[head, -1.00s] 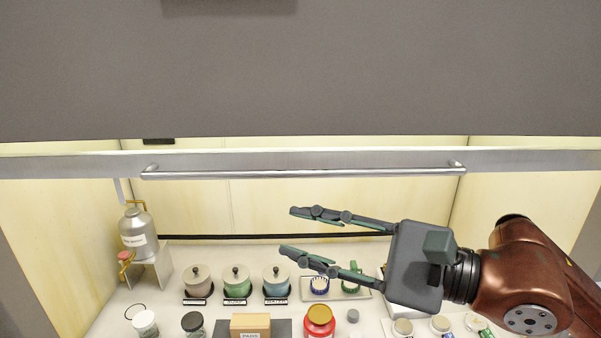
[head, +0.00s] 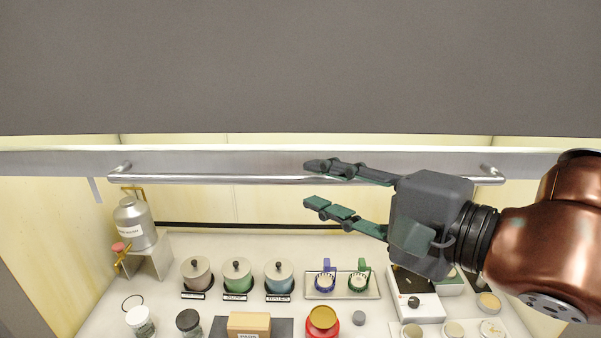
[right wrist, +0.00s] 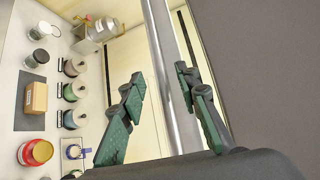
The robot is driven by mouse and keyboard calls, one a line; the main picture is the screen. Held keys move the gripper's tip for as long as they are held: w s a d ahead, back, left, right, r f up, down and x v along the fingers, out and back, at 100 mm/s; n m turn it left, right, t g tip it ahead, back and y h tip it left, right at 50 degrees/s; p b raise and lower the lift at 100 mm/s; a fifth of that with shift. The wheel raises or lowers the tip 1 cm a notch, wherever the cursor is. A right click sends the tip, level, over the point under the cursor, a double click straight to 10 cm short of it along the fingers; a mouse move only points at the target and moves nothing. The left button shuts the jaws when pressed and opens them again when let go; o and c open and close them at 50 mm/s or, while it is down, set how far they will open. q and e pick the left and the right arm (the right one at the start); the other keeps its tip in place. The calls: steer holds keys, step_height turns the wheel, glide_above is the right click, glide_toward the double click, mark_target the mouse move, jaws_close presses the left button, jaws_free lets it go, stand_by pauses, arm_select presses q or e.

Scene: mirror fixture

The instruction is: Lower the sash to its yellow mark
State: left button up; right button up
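The sash is a large dark grey panel (head: 300,65) across the top of the head view. A pale metal rail (head: 60,163) forms its lower edge, with a long silver handle bar (head: 220,179) in front. My right gripper (head: 310,185) is open and empty. Its upper finger overlaps the bar in the head view, and its lower finger is below the bar. In the right wrist view the rail and bar (right wrist: 172,75) run between the spread fingers; I see no clear contact. I cannot make out a yellow mark. My left gripper is not in view.
Below the sash is a cabinet floor with a metal canister (head: 133,222) on a stand, several lidded pots (head: 238,279), a tray (head: 325,294) with two mugs, a cardboard box (head: 249,324) and a red jar (head: 322,323). Open space lies between the rail and these objects.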

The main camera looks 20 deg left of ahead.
mark_target(301, 181)
steer(key=x, duration=0.4)
steer(key=shift+a, duration=0.25)
steer(key=shift+w+a+p, duration=0.15)
steer(key=shift+a+p, duration=0.1)
steer(key=shift+p, duration=0.05)
steer(key=shift+w+a, duration=0.1)
steer(key=shift+f, duration=0.1)
jaws_close()
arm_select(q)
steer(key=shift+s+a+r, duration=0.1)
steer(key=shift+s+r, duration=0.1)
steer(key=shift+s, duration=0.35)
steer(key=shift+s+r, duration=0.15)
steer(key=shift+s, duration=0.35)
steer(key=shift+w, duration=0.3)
